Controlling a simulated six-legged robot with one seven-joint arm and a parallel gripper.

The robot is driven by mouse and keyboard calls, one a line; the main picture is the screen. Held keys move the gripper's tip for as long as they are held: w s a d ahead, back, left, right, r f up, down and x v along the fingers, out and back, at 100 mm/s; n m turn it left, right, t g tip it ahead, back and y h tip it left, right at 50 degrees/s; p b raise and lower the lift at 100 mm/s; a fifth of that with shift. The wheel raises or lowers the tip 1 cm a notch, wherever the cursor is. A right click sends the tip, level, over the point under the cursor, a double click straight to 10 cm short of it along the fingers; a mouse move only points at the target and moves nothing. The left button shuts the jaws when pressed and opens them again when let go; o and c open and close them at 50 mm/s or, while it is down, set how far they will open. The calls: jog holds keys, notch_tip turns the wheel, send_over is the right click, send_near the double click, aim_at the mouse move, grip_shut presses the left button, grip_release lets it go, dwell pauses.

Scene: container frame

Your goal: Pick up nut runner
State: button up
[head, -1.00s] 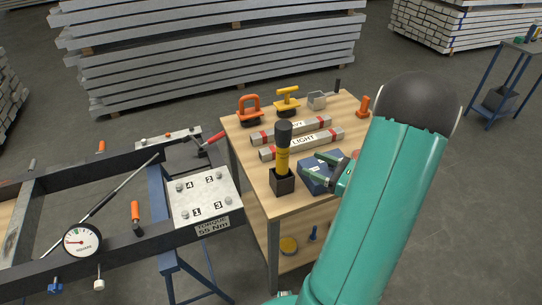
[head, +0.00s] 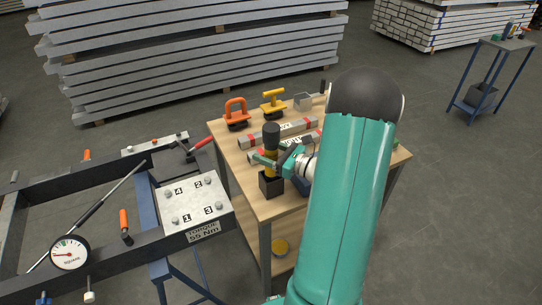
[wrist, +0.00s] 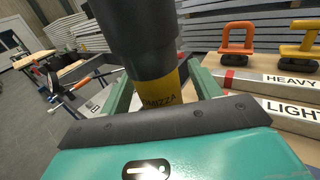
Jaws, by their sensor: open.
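The nut runner (head: 270,134), a black-topped tool with a yellow body, stands upright in a black square holder (head: 270,184) at the near left of the wooden table. My gripper (head: 270,161) is open at its yellow body, below the black top. In the wrist view the nut runner (wrist: 139,42) rises between the two green fingers of my gripper (wrist: 165,90), one on each side. A gap shows beside the left finger; I cannot tell whether the right one touches. The tool's lower end is hidden in the holder.
Two grey bars with red bands, labelled HEAVY (wrist: 290,79) and LIGHT (wrist: 288,108), lie behind the tool. An orange suction lifter (head: 235,112) and a yellow one (head: 273,101) stand at the back. A dark frame with a torque plate (head: 192,204) is left of the table (head: 283,205).

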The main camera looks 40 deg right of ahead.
jog(key=shift+w+a, duration=0.1)
jog(key=shift+w, duration=0.3)
jog(key=shift+r, duration=0.1)
grip_shut()
